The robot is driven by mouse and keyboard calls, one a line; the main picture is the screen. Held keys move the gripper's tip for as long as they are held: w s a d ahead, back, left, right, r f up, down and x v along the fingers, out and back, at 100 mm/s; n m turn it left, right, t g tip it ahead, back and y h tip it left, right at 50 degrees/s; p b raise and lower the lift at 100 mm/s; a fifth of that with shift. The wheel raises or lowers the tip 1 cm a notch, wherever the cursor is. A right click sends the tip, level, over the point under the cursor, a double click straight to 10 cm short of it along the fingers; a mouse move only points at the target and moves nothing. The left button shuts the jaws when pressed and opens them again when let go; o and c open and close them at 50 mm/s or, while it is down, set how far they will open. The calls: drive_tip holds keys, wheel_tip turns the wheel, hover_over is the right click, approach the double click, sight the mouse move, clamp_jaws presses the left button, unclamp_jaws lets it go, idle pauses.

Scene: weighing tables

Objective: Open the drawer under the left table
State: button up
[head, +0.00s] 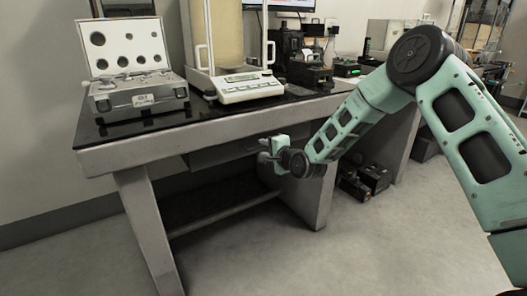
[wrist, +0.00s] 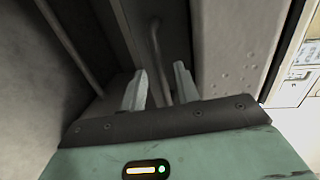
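The left table (head: 180,137) has a dark top and a grey frame. Its grey drawer (head: 225,151) sits under the top and looks closed in the head view. My gripper (head: 264,151) is at the right part of the drawer front, below the table edge. In the wrist view, a thin bar-shaped handle (wrist: 155,36) runs between the two pale fingers of my gripper (wrist: 159,80). The fingers are apart, one on each side of the bar. Whether either finger touches it I cannot tell. In the head view my gripper hides the handle.
An open case of weights (head: 130,99) and a balance (head: 245,88) stand on the table. A table leg (head: 148,225) and a low crossbar (head: 222,213) are below. Dark boxes (head: 374,176) lie on the floor at right. The floor in front is clear.

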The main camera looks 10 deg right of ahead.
drive_tip(key=shift+x, duration=0.75)
clamp_jaws()
